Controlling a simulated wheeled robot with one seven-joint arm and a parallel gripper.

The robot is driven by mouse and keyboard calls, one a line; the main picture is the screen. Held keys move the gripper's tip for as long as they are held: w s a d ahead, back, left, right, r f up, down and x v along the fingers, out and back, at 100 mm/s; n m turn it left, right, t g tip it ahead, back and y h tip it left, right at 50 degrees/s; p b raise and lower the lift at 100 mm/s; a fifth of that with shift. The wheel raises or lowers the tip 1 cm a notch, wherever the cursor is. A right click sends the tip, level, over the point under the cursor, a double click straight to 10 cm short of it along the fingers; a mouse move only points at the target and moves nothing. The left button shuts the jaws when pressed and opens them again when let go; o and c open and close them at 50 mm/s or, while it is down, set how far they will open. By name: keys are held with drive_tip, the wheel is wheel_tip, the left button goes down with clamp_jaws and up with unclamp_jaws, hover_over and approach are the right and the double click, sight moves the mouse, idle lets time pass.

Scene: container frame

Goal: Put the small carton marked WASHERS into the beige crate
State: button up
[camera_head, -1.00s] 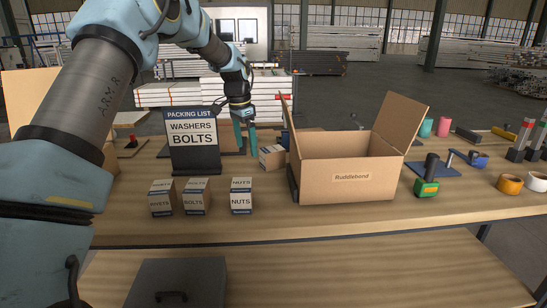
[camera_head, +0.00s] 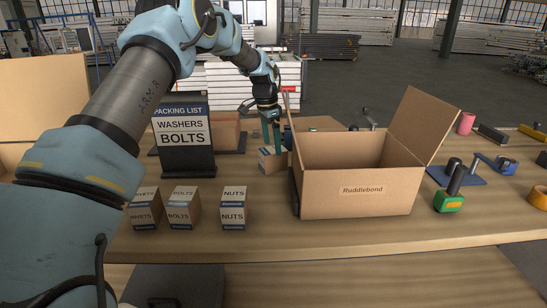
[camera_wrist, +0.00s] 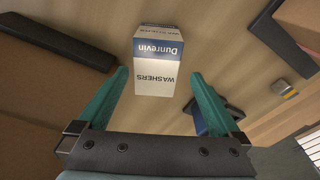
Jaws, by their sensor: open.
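The small carton marked WASHERS (camera_wrist: 155,75) shows upside down in the wrist view, white with a blue band reading Dunrevin. In the head view it stands on the table (camera_head: 268,162), left of the open box. My gripper (camera_head: 271,135) points down at it from above. Its teal fingers are open, with the tips on either side of the carton in the wrist view (camera_wrist: 158,76); contact cannot be told. A tan, open-topped box labelled Ruddlebond (camera_head: 352,203) stands right of the carton with flaps up. No other container is clearly a beige crate.
A packing list sign (camera_head: 183,135) reading WASHERS, BOLTS stands left of the carton. Several small cartons, including NUTS (camera_head: 233,208) and BOLTS (camera_head: 182,207), line the front. A green-based tool (camera_head: 449,190) lies right of the box. Another tan box (camera_head: 45,95) is at the left.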

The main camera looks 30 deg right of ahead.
sight(273, 149)
drive_tip(key=f+p, duration=0.2)
drive_tip(key=f, duration=0.3)
drive_tip(key=shift+s+d+f+p, duration=0.2)
drive_tip(key=shift+s+f+p, duration=0.1)
drive_tip(key=shift+p, duration=0.1)
drive_tip(key=shift+f, duration=0.3)
drive_tip(key=shift+f, duration=0.25)
clamp_jaws()
idle(0.8)
